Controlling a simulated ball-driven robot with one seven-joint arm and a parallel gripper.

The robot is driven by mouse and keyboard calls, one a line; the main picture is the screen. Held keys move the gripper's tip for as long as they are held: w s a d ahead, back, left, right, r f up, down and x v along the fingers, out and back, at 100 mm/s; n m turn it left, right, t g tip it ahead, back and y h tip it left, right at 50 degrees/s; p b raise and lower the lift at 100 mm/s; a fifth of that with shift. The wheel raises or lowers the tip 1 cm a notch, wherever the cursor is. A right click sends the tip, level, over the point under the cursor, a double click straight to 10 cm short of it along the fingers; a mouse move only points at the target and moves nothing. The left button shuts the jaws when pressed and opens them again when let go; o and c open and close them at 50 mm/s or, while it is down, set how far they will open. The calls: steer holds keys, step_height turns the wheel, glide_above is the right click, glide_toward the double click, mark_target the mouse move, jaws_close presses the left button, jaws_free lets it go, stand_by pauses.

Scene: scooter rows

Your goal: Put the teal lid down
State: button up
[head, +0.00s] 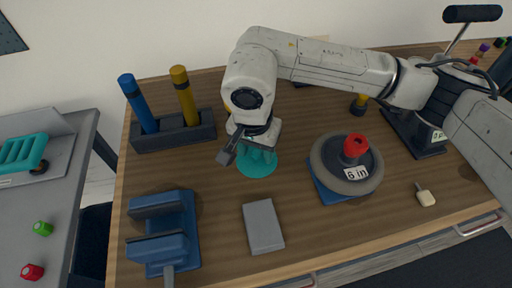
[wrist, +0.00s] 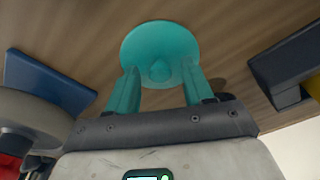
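The teal lid (head: 257,168) is a round disc below my gripper (head: 260,152) on the wooden bench in the head view. In the wrist view the lid (wrist: 160,36) shows its flat disc and a small central knob (wrist: 158,70). It appears to lie flat on the bench top. My gripper's two teal fingers (wrist: 159,74) stand apart on either side of the knob, with visible gaps on both sides. The gripper is open and holds nothing. My wrist hides part of the lid in the head view.
A grey disc marked "6 in" with a red knob (head: 355,147) sits on a blue base to the right. A holder (head: 173,136) with blue and yellow cylinders stands to the left. A blue vise (head: 165,225) and grey block (head: 263,226) are in front.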

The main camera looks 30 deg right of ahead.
mark_target(254, 165)
steer(key=shift+r, duration=0.15)
step_height(254, 165, up, 12)
steer(key=a, duration=0.1)
steer(key=shift+s+b, duration=0.4)
steer(key=shift+s, duration=0.05)
stand_by(0.4)
